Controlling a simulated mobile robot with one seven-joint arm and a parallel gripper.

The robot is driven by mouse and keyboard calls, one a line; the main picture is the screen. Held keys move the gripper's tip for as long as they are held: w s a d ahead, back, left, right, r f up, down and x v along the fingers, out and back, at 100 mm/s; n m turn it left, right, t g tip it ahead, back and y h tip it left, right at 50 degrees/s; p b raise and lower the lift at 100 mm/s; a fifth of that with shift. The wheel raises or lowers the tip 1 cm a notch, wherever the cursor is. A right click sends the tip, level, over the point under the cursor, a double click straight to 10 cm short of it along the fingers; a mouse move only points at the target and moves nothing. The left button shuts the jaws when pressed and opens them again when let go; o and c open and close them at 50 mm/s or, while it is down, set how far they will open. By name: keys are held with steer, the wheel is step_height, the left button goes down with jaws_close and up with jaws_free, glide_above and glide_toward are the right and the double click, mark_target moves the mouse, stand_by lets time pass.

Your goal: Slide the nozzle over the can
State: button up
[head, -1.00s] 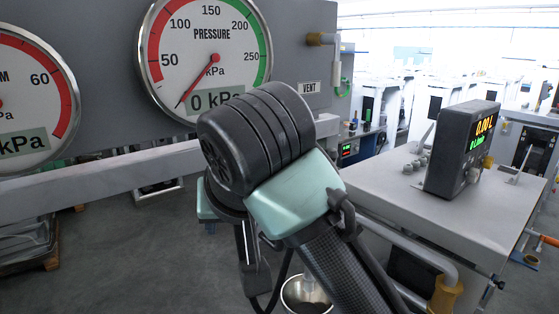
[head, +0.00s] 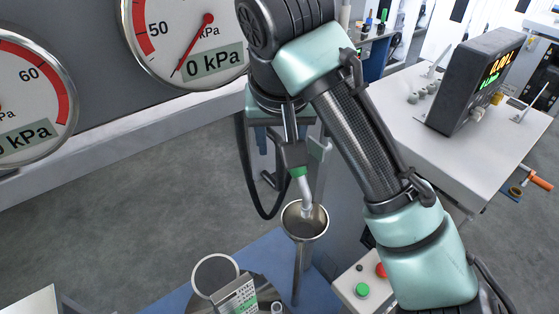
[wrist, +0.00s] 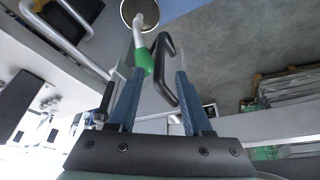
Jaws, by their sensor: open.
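The nozzle (head: 301,182), a grey spout with a green collar, hangs in the middle of the head view. Its tip points down at a metal funnel (head: 305,236). The nozzle's green collar (wrist: 144,62) also shows in the wrist view, near the left fingertip. My gripper (wrist: 160,76) is open, its two blue fingers spread apart. I cannot tell whether a finger touches the nozzle. In the head view my arm hides most of the gripper. A round open container (head: 233,262), which may be the can, stands at the bottom, left of the funnel, partly behind a labelled plate.
Two pressure gauges (head: 205,68) sit on the grey panel at the left. A meter (head: 474,80) stands on the white bench (head: 405,135) at right. A box with green (head: 362,289) and red buttons is at the bottom. A black hose (head: 250,185) loops left of the nozzle.

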mark_target(280, 164)
steer(key=x, duration=0.8)
steer(key=shift+w+f, duration=0.1)
steer(key=shift+f, duration=0.15)
jaws_close()
stand_by(1.0)
